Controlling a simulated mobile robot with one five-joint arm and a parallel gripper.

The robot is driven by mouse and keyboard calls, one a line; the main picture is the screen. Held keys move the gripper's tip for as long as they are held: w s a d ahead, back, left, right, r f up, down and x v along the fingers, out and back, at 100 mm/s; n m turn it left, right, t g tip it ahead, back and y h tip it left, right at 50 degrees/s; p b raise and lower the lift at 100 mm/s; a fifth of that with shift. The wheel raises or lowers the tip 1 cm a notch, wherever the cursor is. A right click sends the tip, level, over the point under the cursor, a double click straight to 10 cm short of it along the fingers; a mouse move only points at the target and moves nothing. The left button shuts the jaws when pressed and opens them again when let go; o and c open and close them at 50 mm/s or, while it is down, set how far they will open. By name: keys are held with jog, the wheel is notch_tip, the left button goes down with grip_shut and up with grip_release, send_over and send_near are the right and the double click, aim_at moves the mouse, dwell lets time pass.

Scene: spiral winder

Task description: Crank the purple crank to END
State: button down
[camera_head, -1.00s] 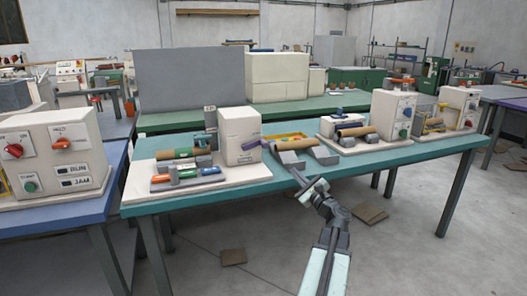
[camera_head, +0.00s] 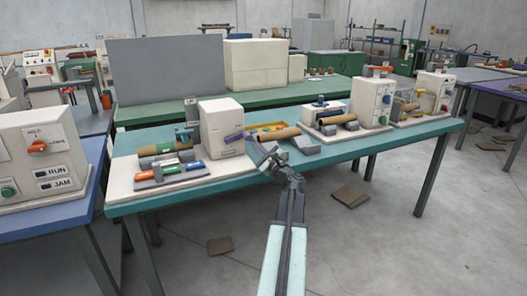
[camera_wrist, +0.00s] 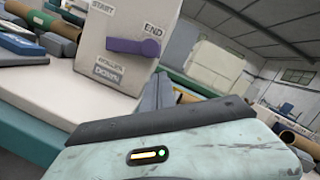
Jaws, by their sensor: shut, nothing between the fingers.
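The purple crank (camera_head: 234,137) is on the front of a cream box (camera_head: 222,116) on the teal table. In the wrist view the purple crank (camera_wrist: 132,46) lies nearly level across the panel, below the END label (camera_wrist: 153,29) and the START label (camera_wrist: 103,7). A small plate under it reads DOWN (camera_wrist: 108,73). My gripper (camera_head: 260,154) is just right of and below the crank in the head view. In the wrist view my gripper (camera_wrist: 157,92) is shut and empty, below and right of the crank, and appears apart from it.
Brown rolls (camera_head: 278,134) and grey blocks (camera_head: 306,145) stand right of the cream box. Another machine (camera_head: 371,99) stands farther right. The floor right of my arm is mostly clear.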

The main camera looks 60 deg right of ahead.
jog(key=shift+w+a+r+p, duration=0.3)
jog(key=shift+a+r, duration=0.2)
jog(key=shift+r, duration=0.25)
jog(key=shift+s+d+f+b, duration=0.75)
jog(key=shift+s+f+b, duration=0.15)
jog(key=shift+s+f, duration=0.1)
jog(key=r+v, duration=0.1)
jog(key=v, duration=0.8)
jog(key=shift+s+d+b, duration=0.15)
jog(key=shift+s+b, duration=0.15)
jog(key=shift+b, duration=0.1)
